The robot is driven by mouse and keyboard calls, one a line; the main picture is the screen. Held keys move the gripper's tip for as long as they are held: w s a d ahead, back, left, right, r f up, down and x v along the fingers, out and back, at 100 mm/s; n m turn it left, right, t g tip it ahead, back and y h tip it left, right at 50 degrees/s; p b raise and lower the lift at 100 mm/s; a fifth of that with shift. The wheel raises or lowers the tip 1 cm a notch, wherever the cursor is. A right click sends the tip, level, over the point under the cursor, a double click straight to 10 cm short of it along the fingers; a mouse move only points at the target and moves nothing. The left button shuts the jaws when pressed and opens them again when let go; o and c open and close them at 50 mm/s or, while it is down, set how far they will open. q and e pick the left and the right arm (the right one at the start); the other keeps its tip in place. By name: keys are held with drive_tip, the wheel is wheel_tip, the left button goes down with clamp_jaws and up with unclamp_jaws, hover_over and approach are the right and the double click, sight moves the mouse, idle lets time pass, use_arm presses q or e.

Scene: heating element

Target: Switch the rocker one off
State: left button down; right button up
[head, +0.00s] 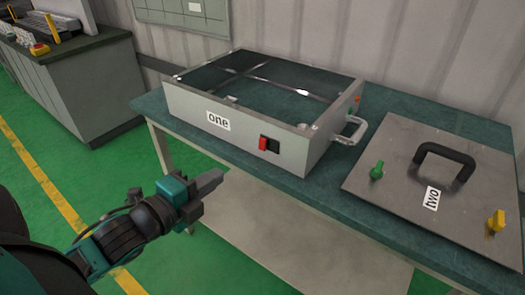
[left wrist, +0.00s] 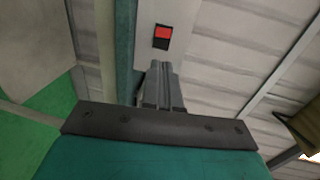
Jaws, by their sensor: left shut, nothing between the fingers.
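The box labelled one (head: 215,121) is a grey open-topped case on the table. Its red rocker switch (head: 263,143) sits in a dark frame on the front face, right of the label. The rocker also shows in the left wrist view (left wrist: 162,36), red part and dark part visible, just beyond the fingertips. My left gripper (head: 216,176) is shut and empty, in front of the table and left of the rocker, apart from it. The shut fingers show in the left wrist view (left wrist: 160,68), pointing toward the rocker. My right gripper is not in view.
The green-topped table (head: 374,105) carries the box and, at right, a metal plate labelled two (head: 398,172) with a black handle, a green knob (head: 377,171) and a yellow knob (head: 496,221). A metal handle (head: 353,131) juts from the box's right side. A cabinet stands far left.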

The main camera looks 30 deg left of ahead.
sight(261, 148)
use_arm(q)
drive_tip(key=w+f, duration=0.1)
drive_tip(key=w, duration=0.8)
drive_tip(key=w+d+f, duration=0.1)
drive_tip(key=w, duration=0.3)
drive_tip(key=shift+w+f+b, duration=0.3)
drive_tip(key=shift+w, duration=0.05)
